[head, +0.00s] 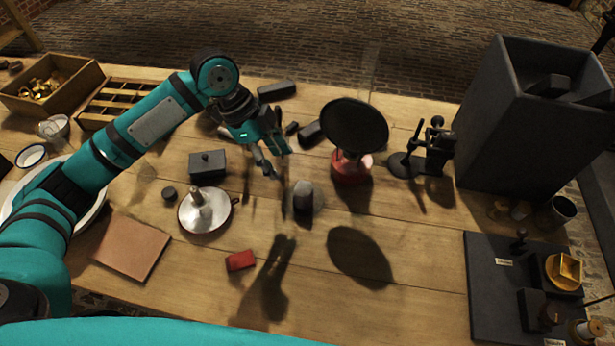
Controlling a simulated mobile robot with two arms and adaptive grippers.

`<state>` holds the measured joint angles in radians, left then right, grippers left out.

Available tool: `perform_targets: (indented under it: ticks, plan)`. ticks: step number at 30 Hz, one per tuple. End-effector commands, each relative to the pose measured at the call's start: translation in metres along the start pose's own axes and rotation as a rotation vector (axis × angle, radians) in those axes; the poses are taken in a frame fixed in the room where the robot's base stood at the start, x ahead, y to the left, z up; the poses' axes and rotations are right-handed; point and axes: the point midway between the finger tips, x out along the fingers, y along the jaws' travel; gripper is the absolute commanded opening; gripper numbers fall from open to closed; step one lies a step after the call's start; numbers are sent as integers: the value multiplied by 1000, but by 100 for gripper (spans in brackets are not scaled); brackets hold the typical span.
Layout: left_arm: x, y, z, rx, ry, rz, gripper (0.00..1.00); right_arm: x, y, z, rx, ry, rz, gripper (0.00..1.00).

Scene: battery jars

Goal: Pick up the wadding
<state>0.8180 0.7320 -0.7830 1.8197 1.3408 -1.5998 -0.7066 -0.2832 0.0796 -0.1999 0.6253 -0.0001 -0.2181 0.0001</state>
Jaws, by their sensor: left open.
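I cannot tell for sure which thing is the wadding. A small grey rounded lump (303,196) stands on the bench near the middle and may be it; its material is too small to make out. My left gripper (270,166) is above the bench, up and to the left of this lump in the picture. Its jaws are open, point down and look empty. It appears apart from the lump. My right gripper is not in view.
A red-based stand with a black disc (354,124) is right of the gripper. A shallow metal dish (206,212) and a dark lidded box (207,166) are left. A red block (240,260) lies in front. A tall dark bin (520,120) stands right. The front middle bench is mostly clear.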

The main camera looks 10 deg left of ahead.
Motion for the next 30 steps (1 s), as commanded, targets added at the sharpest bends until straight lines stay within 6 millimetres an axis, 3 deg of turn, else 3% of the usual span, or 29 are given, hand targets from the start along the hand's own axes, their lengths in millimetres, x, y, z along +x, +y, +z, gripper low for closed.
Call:
perform_targets:
  ticks: [3,6,15,21,30]
  plan:
    - [-20,-9,4,17,2,9,52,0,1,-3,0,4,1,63]
    - [-18,-10,4,23,6,16,52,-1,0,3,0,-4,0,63]
    - [43,-9,2,22,8,18,52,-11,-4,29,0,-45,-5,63]
    - [80,-9,2,23,8,16,52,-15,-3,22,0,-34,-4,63]
    - [104,-8,1,23,8,15,52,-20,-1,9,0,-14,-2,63]
